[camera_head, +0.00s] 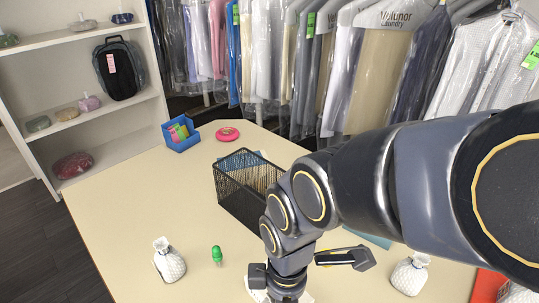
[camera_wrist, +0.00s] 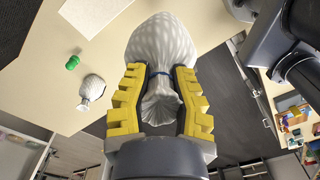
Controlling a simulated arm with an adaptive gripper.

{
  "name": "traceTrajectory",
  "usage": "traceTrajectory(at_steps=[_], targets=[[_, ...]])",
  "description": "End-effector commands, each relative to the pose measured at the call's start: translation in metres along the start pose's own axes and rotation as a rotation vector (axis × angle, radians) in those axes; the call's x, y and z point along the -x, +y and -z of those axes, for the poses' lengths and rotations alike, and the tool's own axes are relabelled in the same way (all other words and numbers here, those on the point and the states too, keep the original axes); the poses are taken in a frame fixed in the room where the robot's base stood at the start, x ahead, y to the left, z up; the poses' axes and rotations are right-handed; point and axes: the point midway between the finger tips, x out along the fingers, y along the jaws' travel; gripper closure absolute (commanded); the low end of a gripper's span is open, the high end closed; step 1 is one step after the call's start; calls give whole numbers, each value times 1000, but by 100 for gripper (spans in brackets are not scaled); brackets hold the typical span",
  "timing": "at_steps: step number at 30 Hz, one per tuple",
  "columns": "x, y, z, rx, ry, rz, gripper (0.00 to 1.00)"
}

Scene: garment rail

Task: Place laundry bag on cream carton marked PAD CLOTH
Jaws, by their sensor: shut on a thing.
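My gripper (camera_wrist: 158,100) is shut on a pale grey, ribbed laundry bag (camera_wrist: 163,45). Its yellow fingers close around the bag's neck, by a blue tie. In the head view my gripper (camera_head: 286,290) is at the bottom edge, and only white slivers beside it may be the held bag. A similar white bag (camera_head: 169,262) stands at the table's front left. Another white bag (camera_head: 409,274) stands right of my arm. No carton with a readable PAD CLOTH mark shows in either view. A pale flat rectangle (camera_wrist: 95,17) lies on the table in the wrist view; I cannot tell what it is.
A green bottle (camera_head: 217,254) stands near the left bag. A black mesh basket (camera_head: 240,195), blue bin (camera_head: 181,136) and pink disc (camera_head: 228,134) are farther back. A dark and yellow tool (camera_head: 350,258) lies beside my wrist. The table's left part (camera_head: 115,205) is clear.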

Motion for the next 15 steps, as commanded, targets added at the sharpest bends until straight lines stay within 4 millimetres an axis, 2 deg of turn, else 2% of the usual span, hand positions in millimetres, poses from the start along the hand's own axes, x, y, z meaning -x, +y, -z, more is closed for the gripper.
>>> traceTrajectory(at_steps=[3,6,11,15], targets=[[11,-1,-21,-2,-3,-3,100],[16,-2,-30,3,-5,-5,100],[11,10,-31,6,-9,3,100],[0,36,-26,7,-9,3,100]])
